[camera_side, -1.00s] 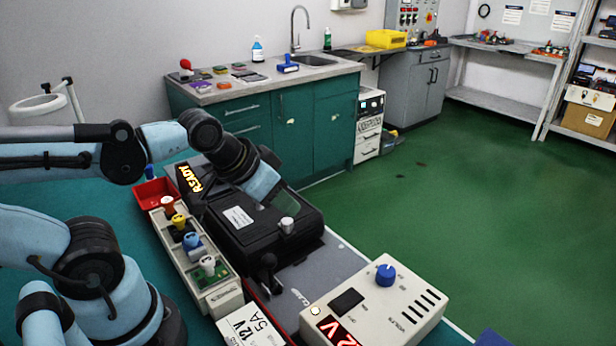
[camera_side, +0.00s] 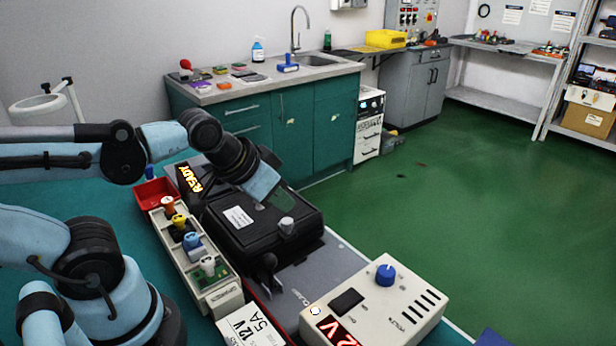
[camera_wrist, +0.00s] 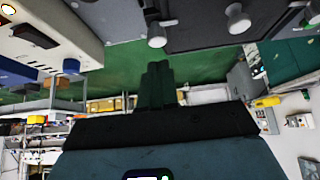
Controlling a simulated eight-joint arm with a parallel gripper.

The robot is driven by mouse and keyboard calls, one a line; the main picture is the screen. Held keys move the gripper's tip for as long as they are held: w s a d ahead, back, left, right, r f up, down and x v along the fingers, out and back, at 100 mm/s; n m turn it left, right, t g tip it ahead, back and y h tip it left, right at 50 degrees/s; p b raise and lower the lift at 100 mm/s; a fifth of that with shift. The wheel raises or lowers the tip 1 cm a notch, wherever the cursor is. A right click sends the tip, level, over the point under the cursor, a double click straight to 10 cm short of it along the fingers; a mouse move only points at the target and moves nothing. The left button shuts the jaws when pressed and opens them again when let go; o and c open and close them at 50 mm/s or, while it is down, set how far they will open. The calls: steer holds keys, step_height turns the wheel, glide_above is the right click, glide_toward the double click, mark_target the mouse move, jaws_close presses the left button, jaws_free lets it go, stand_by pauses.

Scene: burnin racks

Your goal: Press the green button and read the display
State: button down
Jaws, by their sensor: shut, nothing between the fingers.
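An amber lit display reading "READY" (camera_side: 190,178) sits at the back left of a black test fixture (camera_side: 255,235) in the side view. A red lit display (camera_side: 338,331) on the beige power supply is cut by the frame bottom; "2 V" shows. I cannot make out a green button in either view. My gripper (camera_wrist: 158,68) is shut and empty in the wrist view, its dark fingers together. In the side view my wrist hangs over the black fixture; the fingertips cannot be made out clearly there, nor whether they touch anything.
The beige power supply (camera_side: 405,325) has a blue knob (camera_side: 385,274) and black switch. A tray (camera_side: 225,298) of modules with coloured knobs stands left of the fixture, near a red bin (camera_side: 143,197). A "12V 5A" card (camera_side: 250,328) lies in front.

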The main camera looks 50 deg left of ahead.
stand_by(0.5)
steer(key=w+a+r+n, duration=0.1)
steer(key=w+a+n, duration=0.1)
steer(key=a, duration=0.6)
steer(key=w+a+r+n+t+y, duration=0.1)
steer(key=w+a+r+n, duration=0.1)
steer(key=a+n, duration=0.3)
steer(key=w+a+r+n+y, duration=0.1)
steer(key=a+n, duration=0.3)
steer(key=a, duration=0.9)
steer(key=shift+w+r+t, duration=0.25)
steer(key=shift+w+t, duration=0.15)
steer(key=shift+w, duration=0.3)
steer(key=shift+a+f, duration=0.1)
steer(key=shift+f, duration=0.05)
steer(key=shift+f, duration=4.3)
steer(key=shift+f, duration=0.1)
steer(key=shift+f, duration=0.3)
